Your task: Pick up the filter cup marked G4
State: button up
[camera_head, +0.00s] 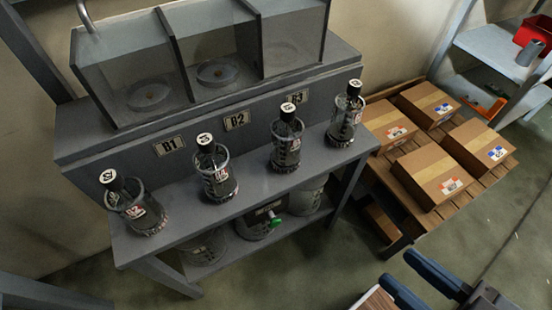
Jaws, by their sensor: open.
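Several clear filter cups with black stoppers stand in a row on a grey bench. The leftmost cup (140,212) has a label that looks like G2. The labels of the third cup (287,147) and the rightmost cup (345,121) are too small to read surely. My gripper (396,267) is at the lower right, with two dark blue fingers apart and nothing between them. It is well away from the cups, to the right of and nearer than the bench.
Behind the cups is a grey unit (207,131) with glass-fronted bays marked B1, B2 and B3. Containers stand on the shelf below, one (263,220) with a green part. Cardboard boxes (433,174) lie on a wooden pallet at right. A red bin (533,35) is top right.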

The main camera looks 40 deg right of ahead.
aim_at(212, 160)
jog(key=k+l+u, duration=0.2)
jog(key=l, duration=0.25)
jog(key=k+l+u, duration=0.15)
jog(key=l, duration=0.25)
jog(key=k+l+u, duration=0.2)
jog(key=l, duration=0.25)
jog(key=k+l+u, duration=0.15)
jog(key=l, duration=0.2)
